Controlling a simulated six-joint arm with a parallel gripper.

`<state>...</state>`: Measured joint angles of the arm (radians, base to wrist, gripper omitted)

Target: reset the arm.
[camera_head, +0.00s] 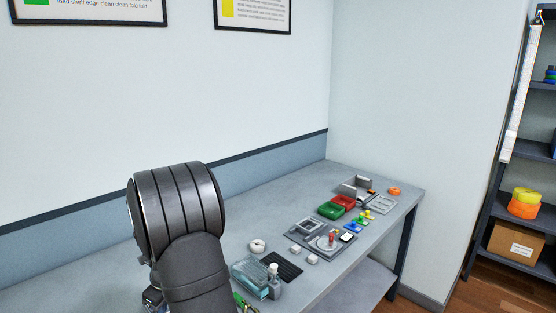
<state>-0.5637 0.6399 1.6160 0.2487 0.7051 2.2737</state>
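My dark grey arm (180,212) rises from the bottom edge at left of centre, in front of the bench. Its thick rounded joint stands against the wall panel and hides part of the bench top. I cannot make out my gripper or its fingers. Small metallic parts show at the arm's lower left, but I cannot tell what they belong to.
The grey bench (292,194) runs along the wall. On it are a green bin (330,210), a red bin (344,203), a clear bluish box (248,275), a white ring (257,246) and several small parts. A dark shelf (492,205) stands at right.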

